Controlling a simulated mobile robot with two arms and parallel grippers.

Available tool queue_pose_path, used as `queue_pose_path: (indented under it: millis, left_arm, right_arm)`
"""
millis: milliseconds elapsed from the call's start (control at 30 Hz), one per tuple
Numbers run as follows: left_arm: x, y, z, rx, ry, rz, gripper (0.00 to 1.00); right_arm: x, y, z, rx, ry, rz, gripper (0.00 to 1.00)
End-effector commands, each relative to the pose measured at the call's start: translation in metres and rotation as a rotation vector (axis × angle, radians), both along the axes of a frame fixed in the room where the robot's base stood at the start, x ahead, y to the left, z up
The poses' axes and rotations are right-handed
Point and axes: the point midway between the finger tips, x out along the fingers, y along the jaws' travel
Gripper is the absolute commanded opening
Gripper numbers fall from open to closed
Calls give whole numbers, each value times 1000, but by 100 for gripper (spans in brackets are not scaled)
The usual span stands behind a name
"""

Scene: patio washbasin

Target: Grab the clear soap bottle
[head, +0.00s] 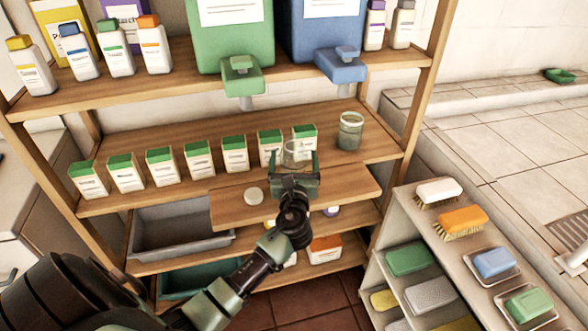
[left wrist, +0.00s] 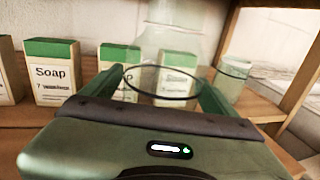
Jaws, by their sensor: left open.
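The clear soap bottle (head: 294,150) is see-through and looks empty. It stands upright at the middle shelf level, in front of the soap boxes. In the left wrist view the clear bottle (left wrist: 168,45) rises between my fingers, with its dark round base rim low between them. My left gripper (head: 295,163) is open around the bottle, one finger on each side; the left wrist view shows the gripper (left wrist: 160,88) too. Whether the fingers touch the glass I cannot tell. My right gripper is not in view.
Several green-topped soap boxes (head: 199,158) line the middle shelf behind. A glass jar with greenish contents (head: 349,135) stands right of my gripper. Green (head: 240,78) and blue (head: 340,66) dispenser spouts hang above.

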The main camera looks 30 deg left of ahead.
Motion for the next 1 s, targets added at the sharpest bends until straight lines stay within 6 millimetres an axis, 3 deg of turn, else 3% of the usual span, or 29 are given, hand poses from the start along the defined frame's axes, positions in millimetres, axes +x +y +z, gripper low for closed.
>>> queue_pose_path:
  millis: [200,467,767,1000]
  left_arm:
    - [0,0,0,-1,1,0,86]
    - [0,0,0,0,0,0,14]
    - [0,0,8,2,-2,0,13]
    - [0,0,55,1,-7,-1,13]
  right_arm:
    - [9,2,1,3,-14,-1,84]
    - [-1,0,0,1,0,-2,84]
    - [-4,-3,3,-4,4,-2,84]
    - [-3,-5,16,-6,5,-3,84]
